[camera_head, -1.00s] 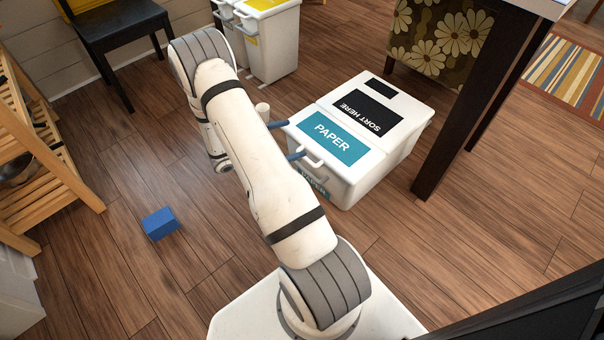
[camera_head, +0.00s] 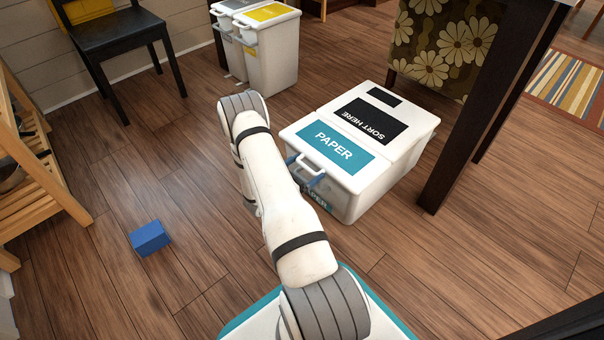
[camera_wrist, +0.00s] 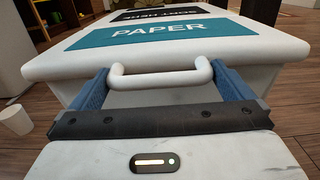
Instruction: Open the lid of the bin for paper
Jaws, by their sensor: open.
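The paper bin is a white box with a teal PAPER label; its lid (camera_head: 361,165) is closed and lies flat. It also fills the upper wrist view, where the lid (camera_wrist: 50,66) shows its front edge. A white handle (camera_head: 308,164) sticks out from the lid's front edge. In the wrist view the handle (camera_wrist: 160,77) sits between the two blue fingers of my gripper (camera_wrist: 165,88). My gripper (camera_head: 306,174) is open, with a finger on each side of the handle. Whether the fingers touch it cannot be told.
A blue block (camera_head: 150,238) lies on the floor at left. Bins with grey and yellow lids (camera_head: 270,45) stand at the back near a black chair (camera_head: 118,42). A dark table leg (camera_head: 470,110) is close to the paper bin's right. A wooden shelf (camera_head: 40,185) is at far left.

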